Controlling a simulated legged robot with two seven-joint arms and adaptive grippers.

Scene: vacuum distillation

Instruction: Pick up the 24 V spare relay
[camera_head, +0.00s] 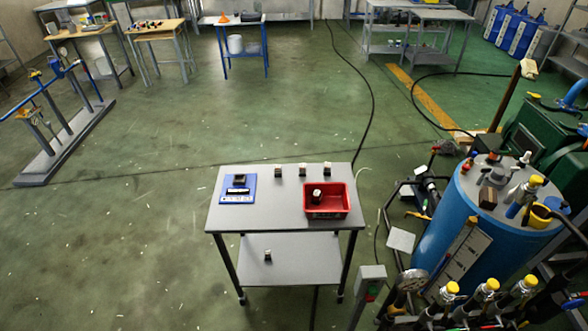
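A small grey trolley stands ahead of me, its top (265,214) bare in the middle. Three small dark relay-like blocks with pale tops stand along its back edge: a left one (278,171), a middle one (302,170) and a right one (327,168). A similar block (317,196) sits inside the red bin (328,213), and another (268,257) lies on the lower shelf (290,268). A dark block (239,180) sits on the blue device (250,184). Their markings are too small to read, so I cannot tell which is the 24 V spare. Neither gripper is in view.
A blue tank (455,225) with pipes and yellow-capped fittings crowds the right. A grey switch box (370,284) stands near the trolley's front right. A black hose (372,100) runs along the floor behind. The green floor (120,230) left of the trolley is clear.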

